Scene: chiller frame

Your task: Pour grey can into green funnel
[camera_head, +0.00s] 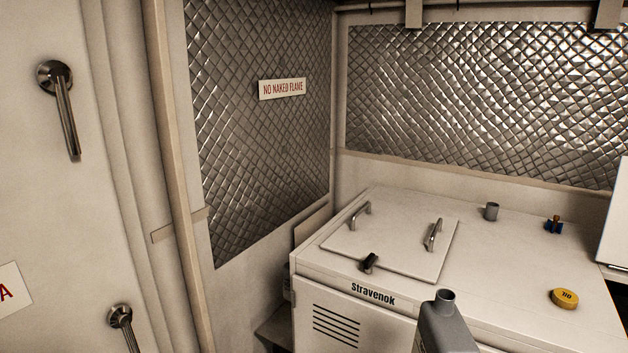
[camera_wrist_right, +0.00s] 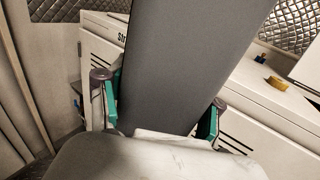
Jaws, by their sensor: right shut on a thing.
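The grey can (camera_head: 446,332) is at the bottom edge of the head view, in front of the white cabinet. Its short neck points up and its lower part is cut off by the frame. In the right wrist view the can (camera_wrist_right: 185,60) fills the middle. My right gripper (camera_wrist_right: 160,112) is shut on it, with a green-padded finger on either side. The can looks roughly upright. I see no green funnel in either view. My left gripper is not in view.
A white cabinet (camera_head: 500,255) marked Stravenok has a handled lid (camera_head: 390,240) on top. A white box (camera_head: 615,220) stands at the right edge.

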